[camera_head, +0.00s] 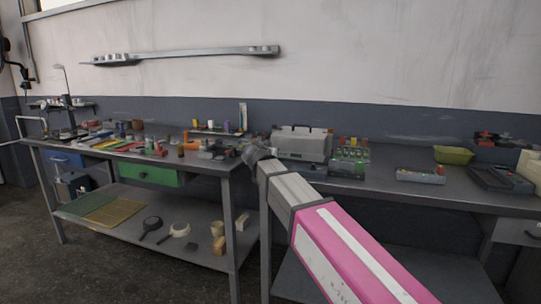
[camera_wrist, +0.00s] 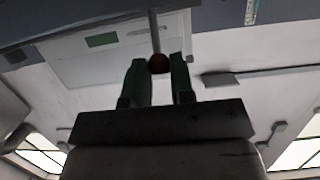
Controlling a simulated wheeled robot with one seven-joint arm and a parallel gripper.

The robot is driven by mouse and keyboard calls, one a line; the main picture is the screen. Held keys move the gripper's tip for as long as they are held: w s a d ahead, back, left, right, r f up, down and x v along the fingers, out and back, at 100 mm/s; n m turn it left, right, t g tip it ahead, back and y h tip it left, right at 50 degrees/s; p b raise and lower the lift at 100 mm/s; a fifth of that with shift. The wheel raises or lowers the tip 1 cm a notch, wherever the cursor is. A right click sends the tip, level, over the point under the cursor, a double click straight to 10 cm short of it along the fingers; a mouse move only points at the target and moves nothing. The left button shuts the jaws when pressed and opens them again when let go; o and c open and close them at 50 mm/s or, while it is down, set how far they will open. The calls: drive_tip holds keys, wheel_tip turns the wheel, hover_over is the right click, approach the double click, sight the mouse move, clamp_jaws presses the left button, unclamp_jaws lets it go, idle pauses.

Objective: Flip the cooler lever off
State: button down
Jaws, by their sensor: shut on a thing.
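In the wrist view a lever, a thin grey rod (camera_wrist: 154,34) with a dark red ball knob (camera_wrist: 159,64) at its end, reaches down between the green fingers of my gripper (camera_wrist: 160,60). The fingers are shut on the knob, one on each side. Behind the lever is a pale panel (camera_wrist: 75,62) with a small green rectangle (camera_wrist: 102,40), likely part of the cooler. In the head view my arm reaches to the left end of a grey metal box (camera_head: 305,147) on the bench. The fingers and the lever cannot be made out there.
The left bench (camera_head: 215,161) carries many small tools, with a green drawer (camera_head: 150,174) below. Bare bench top lies between these.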

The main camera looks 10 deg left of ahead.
drive_tip(key=c, duration=1)
unclamp_jaws()
drive_tip(key=shift+c, duration=0.2)
drive_tip(key=v, duration=1)
drive_tip(key=shift+s, duration=0.45)
